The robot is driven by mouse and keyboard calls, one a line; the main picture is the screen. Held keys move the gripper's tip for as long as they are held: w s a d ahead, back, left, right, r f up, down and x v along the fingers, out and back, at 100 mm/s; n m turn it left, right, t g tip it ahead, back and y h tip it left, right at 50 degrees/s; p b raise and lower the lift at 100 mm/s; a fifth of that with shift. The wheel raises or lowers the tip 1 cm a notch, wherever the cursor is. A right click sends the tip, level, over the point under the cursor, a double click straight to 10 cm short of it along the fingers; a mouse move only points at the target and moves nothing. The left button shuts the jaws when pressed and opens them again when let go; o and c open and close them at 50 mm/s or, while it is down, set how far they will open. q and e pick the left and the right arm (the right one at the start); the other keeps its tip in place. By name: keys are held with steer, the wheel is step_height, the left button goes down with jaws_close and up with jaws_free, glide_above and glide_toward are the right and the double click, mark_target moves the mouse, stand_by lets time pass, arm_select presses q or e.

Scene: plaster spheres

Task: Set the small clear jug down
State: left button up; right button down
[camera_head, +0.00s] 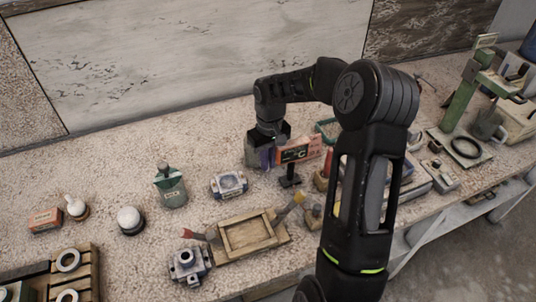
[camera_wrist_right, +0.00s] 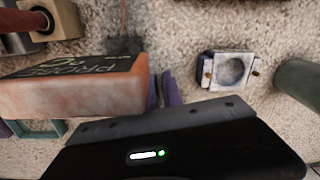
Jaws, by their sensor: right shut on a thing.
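My right gripper (camera_head: 267,156) is low over the back middle of the worktop, left of an orange box. Its two purple fingers (camera_wrist_right: 163,91) show in the wrist view, close together. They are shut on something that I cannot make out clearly. A greyish, see-through shape (camera_head: 251,151) shows at the left side of the fingers in the head view; it may be the small clear jug, but I cannot be sure. In the wrist view no jug outline stands out. I cannot tell whether the held thing touches the worktop. My left gripper is not in view.
The orange box (camera_head: 299,149) stands close to the right of my fingers. A blue-and-white block (camera_head: 229,184) and a green bottle (camera_head: 171,187) are at front left. A wooden tray (camera_head: 282,236) lies nearer. The speckled worktop (camera_head: 207,140) is bare at the back left.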

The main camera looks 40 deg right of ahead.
steer(key=shift+r, duration=0.8)
step_height(320, 180, up, 16)
steer(key=shift+r, duration=0.25)
steer(key=shift+f, duration=0.1)
